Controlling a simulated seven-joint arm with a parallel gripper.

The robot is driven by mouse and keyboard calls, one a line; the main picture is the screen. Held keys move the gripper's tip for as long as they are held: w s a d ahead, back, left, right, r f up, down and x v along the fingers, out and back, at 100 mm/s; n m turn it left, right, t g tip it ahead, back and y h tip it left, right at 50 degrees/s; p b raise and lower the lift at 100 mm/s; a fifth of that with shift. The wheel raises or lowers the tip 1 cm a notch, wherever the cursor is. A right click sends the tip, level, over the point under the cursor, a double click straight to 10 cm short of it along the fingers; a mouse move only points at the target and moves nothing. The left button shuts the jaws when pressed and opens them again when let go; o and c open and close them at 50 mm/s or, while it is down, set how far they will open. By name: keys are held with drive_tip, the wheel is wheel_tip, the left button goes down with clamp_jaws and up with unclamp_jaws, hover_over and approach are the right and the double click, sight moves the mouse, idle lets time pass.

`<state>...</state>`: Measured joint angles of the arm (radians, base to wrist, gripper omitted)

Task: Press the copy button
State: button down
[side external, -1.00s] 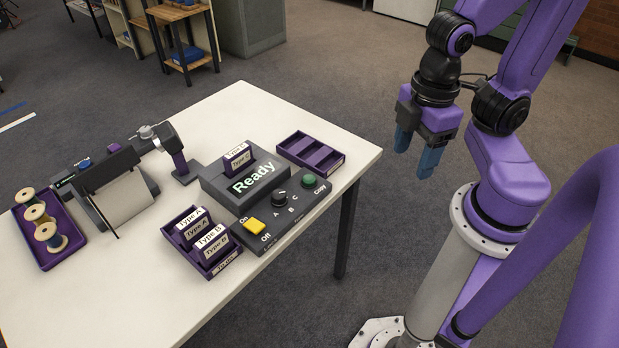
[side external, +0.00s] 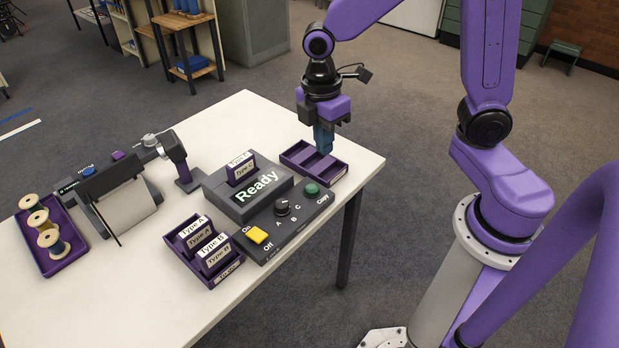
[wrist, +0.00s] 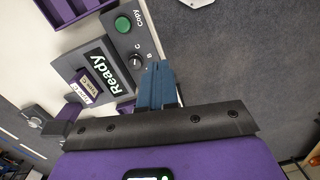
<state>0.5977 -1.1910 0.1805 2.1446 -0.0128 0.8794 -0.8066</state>
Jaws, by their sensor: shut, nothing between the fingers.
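The green copy button (side external: 311,189) sits on the grey control panel, at the end by the "Copy" label. It also shows in the wrist view (wrist: 123,24). My gripper (side external: 323,152) is shut and empty, with blue fingers pointing down. In the side view it appears behind the button, over the purple empty tray. In the wrist view the shut fingers (wrist: 157,66) appear beside the panel's lettered knob, apart from the button. The knob (side external: 282,207) is on the same panel. The display (side external: 256,187) reads "Ready", and a "Type C" card (side external: 241,169) stands in the slot behind it.
A yellow switch (side external: 257,235) marked On and Off is on the panel's near end. A purple tray (side external: 236,268) holds Type A and Type B cards. The empty divided tray (side external: 335,176) is at the table's right edge. A printer (side external: 128,205) and spool tray (side external: 60,262) are left.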

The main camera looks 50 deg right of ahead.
drive_tip(key=n, duration=0.2)
hover_over(311, 188)
drive_tip(key=w, duration=0.2)
drive_tip(key=f, duration=0.4)
drive_tip(key=shift+a, duration=0.35)
drive_tip(key=shift+s+f+g, duration=0.1)
drive_tip(key=shift+f+g, duration=0.05)
drive_tip(key=shift+g, duration=0.15)
drive_tip(key=f, duration=0.4)
drive_tip(key=s+f, duration=0.1)
drive_tip(key=f, duration=0.8)
drive_tip(key=shift+s+d+f, duration=0.15)
drive_tip(key=shift+d+f, duration=0.2)
drive_tip(key=shift+s+f, duration=0.15)
drive_tip(key=shift+f, duration=0.95)
drive_tip(key=shift+r, duration=0.1)
wheel_tip(311, 188, up, 14)
drive_tip(key=w, duration=0.1)
drive_tip(key=shift+w+a, duration=0.4)
drive_tip(key=shift+r, duration=0.1)
